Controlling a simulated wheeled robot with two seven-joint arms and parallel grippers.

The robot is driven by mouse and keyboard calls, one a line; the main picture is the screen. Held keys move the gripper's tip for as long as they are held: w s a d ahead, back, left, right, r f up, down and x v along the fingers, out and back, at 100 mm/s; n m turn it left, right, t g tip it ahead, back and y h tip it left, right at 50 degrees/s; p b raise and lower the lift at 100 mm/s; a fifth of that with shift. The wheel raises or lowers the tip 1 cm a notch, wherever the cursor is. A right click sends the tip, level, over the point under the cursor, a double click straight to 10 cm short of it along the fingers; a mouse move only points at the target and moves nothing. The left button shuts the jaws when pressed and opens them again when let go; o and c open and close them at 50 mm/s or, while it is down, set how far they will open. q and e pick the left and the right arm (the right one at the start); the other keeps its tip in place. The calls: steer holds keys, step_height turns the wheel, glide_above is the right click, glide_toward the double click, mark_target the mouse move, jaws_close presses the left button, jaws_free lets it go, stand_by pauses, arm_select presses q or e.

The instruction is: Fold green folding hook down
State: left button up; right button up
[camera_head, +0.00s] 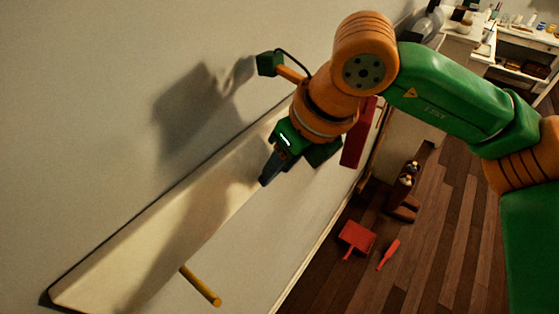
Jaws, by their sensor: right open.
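My right gripper (268,174) is in front of a long pale panel on the wall, with its dark fingers pointing down and to the left. The gap between its fingers does not show clearly, and I see nothing held in it. I cannot make out a green folding hook apart from the green parts of my arm; my gripper and wrist cover part of the panel. My left gripper is not in view.
The pale panel (100,280) runs diagonally along the wall. A red piece (359,138) shows just behind my wrist. A red dustpan (356,239) and a red brush (389,254) lie on the wooden floor. A cluttered white desk (462,42) stands at the upper right.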

steer(key=shift+s+a+r, duration=0.1)
steer(key=shift+s+r, duration=0.05)
steer(key=shift+s, duration=0.25)
jaws_close()
steer(key=shift+r, duration=0.1)
stand_by(0.8)
